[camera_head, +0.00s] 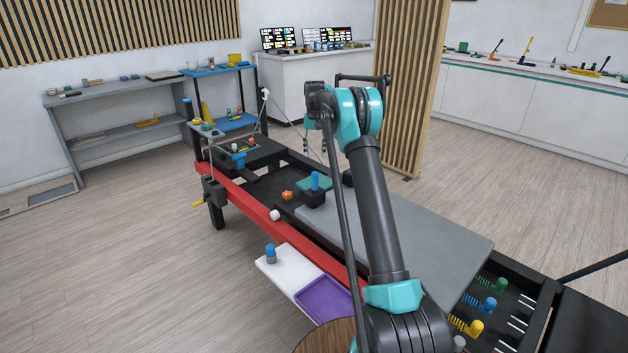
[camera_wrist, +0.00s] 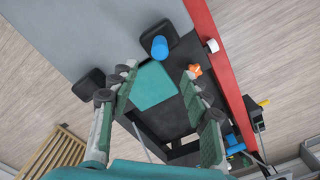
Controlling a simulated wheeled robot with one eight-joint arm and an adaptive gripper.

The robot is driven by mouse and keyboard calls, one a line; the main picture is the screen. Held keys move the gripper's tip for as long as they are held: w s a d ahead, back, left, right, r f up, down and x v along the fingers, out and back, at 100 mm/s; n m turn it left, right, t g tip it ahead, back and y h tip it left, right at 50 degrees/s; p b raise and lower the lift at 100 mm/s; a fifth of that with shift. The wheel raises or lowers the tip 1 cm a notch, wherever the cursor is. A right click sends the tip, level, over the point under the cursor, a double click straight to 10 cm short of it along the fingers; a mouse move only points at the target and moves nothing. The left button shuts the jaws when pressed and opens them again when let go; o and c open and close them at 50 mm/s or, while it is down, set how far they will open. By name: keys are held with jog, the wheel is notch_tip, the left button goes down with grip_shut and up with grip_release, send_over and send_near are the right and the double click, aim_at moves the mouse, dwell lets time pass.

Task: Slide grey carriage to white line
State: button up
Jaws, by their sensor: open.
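The grey carriage (camera_head: 435,238) is a flat pad on the black frame, partly behind my arm in the head view. It fills the upper left of the wrist view (camera_wrist: 105,30). Black blocks stand at its far end, one of them at the near side (camera_head: 312,199). A small white marker (camera_head: 275,214) sits on the red rail (camera_head: 245,195), and it shows in the wrist view (camera_wrist: 212,46). I cannot make out a white line for certain. My gripper (camera_wrist: 160,72) is open and empty, its fingers apart above the frame beyond the carriage.
A blue cylinder (camera_head: 315,180), teal pad (camera_wrist: 152,88) and orange piece (camera_head: 287,195) are by the carriage's far end. Coloured springs (camera_head: 490,303) lie at right.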

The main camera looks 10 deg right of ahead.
aim_at(315, 180)
notch_tip(315, 180, down, 15)
jog(key=shift+r, duration=0.2)
dwell(0.3)
grip_shut()
